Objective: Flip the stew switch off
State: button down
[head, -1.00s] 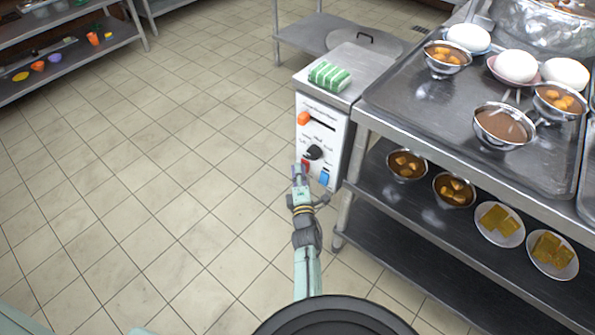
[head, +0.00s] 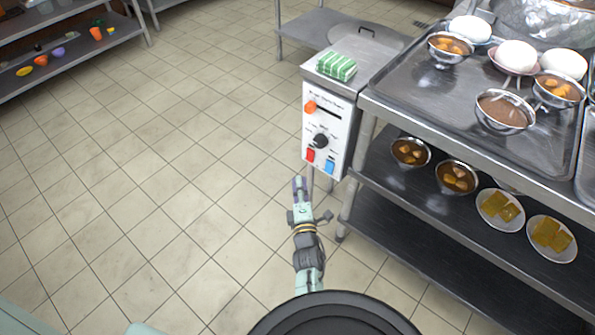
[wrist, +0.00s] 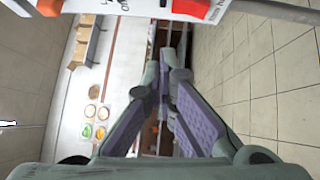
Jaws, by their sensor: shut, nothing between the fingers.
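A white control panel (head: 326,126) is on the front of a metal cabinet. It carries an orange knob (head: 309,107) above a dark slot, a black dial (head: 320,141), a red switch (head: 310,155) and a blue switch (head: 330,167) along the bottom. The labels are too small to read, so I cannot tell which switch is for the stew. My gripper (head: 299,182) is shut and empty, below and in front of the panel, apart from it. In the wrist view my closed fingers (wrist: 166,62) point past the panel's edge (wrist: 110,6), where an orange-red part (wrist: 193,8) shows.
A green-striped packet (head: 337,66) lies on the cabinet top. To the right, a metal table (head: 400,110) holds bowls and white eggs, with more bowls and plates on its lower shelf. Tiled floor (head: 170,170) to the left is clear.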

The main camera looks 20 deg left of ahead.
jog(key=shift+v, duration=1)
jog(key=shift+r, duration=0.1)
